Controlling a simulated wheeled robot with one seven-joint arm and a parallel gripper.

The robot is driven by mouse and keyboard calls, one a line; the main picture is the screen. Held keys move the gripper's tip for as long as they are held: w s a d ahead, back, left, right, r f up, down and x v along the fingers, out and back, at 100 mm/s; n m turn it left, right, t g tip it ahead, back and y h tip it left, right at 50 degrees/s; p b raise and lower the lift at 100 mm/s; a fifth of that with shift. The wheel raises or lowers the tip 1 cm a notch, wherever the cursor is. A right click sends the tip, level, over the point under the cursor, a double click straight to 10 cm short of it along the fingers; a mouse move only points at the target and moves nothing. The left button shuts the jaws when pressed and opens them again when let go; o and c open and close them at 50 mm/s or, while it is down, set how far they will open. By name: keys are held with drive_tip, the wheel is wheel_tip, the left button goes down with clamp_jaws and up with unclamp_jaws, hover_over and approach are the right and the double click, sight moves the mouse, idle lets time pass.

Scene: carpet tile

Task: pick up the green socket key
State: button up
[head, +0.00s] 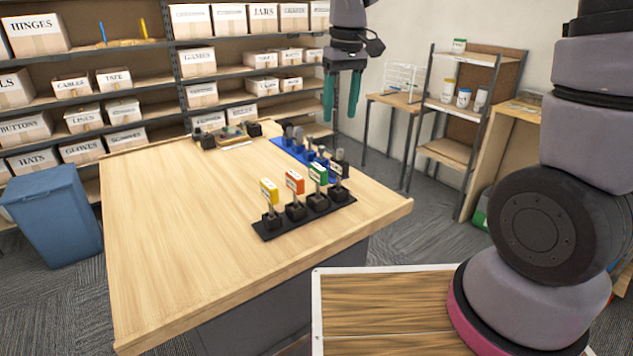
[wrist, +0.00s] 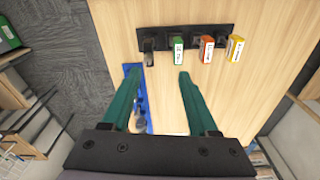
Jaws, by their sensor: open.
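The green socket key (head: 318,174) stands upright in a black holder strip (head: 268,234) on the wooden table, between an orange-red key (head: 295,183) and a dark key (head: 341,163). My gripper (head: 342,97) has two teal fingers, is open and empty, and hangs above the table's far right side. It also shows in the wrist view (wrist: 158,75), with its fingers apart and touching none of the keys.
A yellow key (head: 269,192) stands at the left end of the strip. Behind the strip lies a blue rack (head: 290,150) with several dark tools. A small dark device (head: 232,135) sits at the far edge. The left half of the table (head: 180,230) is clear.

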drive_tip(key=n, duration=0.2)
approach(318, 167)
drive_tip(key=shift+w+a+g+h, duration=0.15)
drive_tip(key=shift+w+g+h, duration=0.15)
drive_tip(key=shift+w+g, duration=0.15)
wheel_tip(318, 167, down, 5)
drive_tip(key=shift+r, duration=0.1)
drive_tip(key=shift+f, duration=3)
clamp_jaws()
drive_tip(key=shift+a, duration=0.1)
